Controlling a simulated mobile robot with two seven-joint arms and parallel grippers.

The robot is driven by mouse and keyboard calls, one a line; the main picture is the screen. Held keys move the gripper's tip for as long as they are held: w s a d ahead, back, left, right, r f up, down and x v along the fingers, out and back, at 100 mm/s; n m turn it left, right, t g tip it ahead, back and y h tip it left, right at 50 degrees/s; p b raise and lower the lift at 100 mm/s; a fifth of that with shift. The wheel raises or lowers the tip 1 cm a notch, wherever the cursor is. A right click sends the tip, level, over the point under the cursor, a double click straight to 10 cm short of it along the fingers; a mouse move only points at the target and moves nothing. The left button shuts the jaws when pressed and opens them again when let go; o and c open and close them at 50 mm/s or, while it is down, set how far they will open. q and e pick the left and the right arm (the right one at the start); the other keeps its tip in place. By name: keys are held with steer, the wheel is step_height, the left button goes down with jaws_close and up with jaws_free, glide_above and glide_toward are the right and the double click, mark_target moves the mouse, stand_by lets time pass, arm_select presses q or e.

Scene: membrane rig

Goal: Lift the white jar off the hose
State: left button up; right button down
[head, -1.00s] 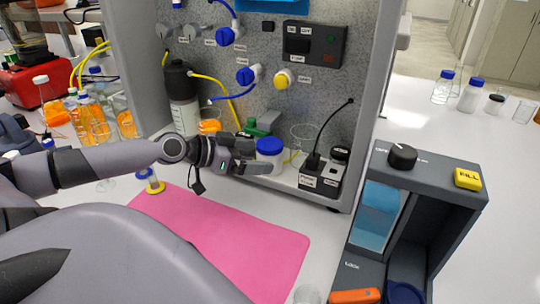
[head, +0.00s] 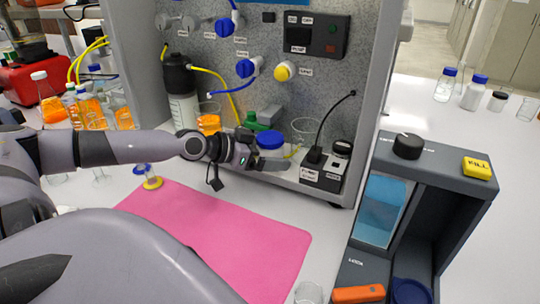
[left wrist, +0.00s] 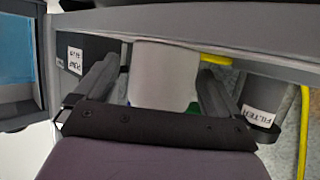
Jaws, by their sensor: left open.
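The white jar with a blue lid (head: 270,140) stands at the foot of the speckled panel, its lower part hidden by my left gripper. My left gripper (head: 262,154) is open at the jar. In the left wrist view, the white jar (left wrist: 165,72) lies between the two spread fingers (left wrist: 158,90), with a visible gap on the right side. A yellow hose (head: 293,152) shows beside the jar; whether the jar rests on it is hidden. My right gripper is not in view.
A black pump switch box (head: 322,170) stands right of the jar. A green object (head: 255,122) and a beaker of orange liquid (head: 208,122) are close by on the left. The pink mat (head: 220,235) in front is clear.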

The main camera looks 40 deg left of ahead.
arm_select(q)
steer(key=shift+w+f, duration=0.1)
steer(key=shift+w, duration=0.1)
steer(key=shift+c, duration=0.3)
steer(key=c, duration=1)
